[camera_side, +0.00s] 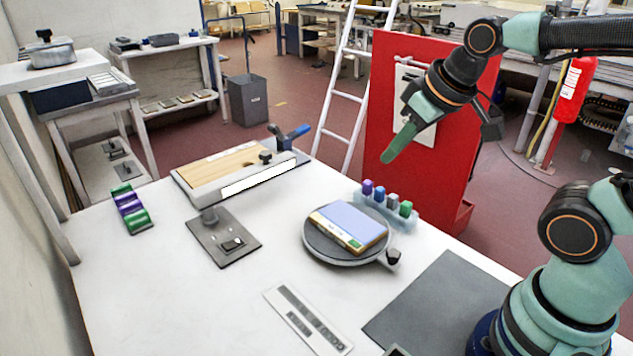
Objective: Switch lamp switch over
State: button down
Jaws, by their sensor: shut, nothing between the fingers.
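A small black switch (233,244) sits on a grey metal base plate (208,236) on the white table, left of centre. I take it for the lamp switch; which way it is set is too small to tell. A post rises from the plate to a grey bar with a bright white strip (260,179), which looks like the lamp. My gripper (388,158) is shut and empty. It hangs in the air to the upper right, pointing down and left, well apart from the switch.
A wooden board (222,163) lies behind the lamp bar. A round turntable (316,246) carries a blue-topped block (350,222). Behind it, a clear rack (398,218) holds coloured bottles. A green and purple item (130,206) lies far left. The front left table is clear.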

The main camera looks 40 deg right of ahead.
jog(key=w+a+f+n+t+y, duration=0.1)
jog(key=w+a+n, duration=0.25)
jog(key=w, duration=0.35)
jog(key=w+a+f+n+t, duration=0.1)
jog(key=w+a+f+n, duration=0.1)
jog(key=w+a, duration=0.35)
jog(key=n+t+y, duration=0.1)
jog(key=n+y, duration=0.1)
jog(key=n, duration=0.3)
send_over(233, 247)
jog(key=d, duration=0.1)
notch_tip(233, 247, down, 11)
jog(key=shift+a+f, duration=0.15)
jog(key=shift+f, duration=1.25)
jog(key=shift+a+f, duration=0.2)
jog(key=shift+f, duration=1.25)
jog(key=shift+a+f, duration=0.15)
jog(key=shift+f, duration=1.25)
jog(key=shift+f, duration=0.4)
jog(key=shift+f, duration=0.3)
jog(key=shift+r, duration=0.15)
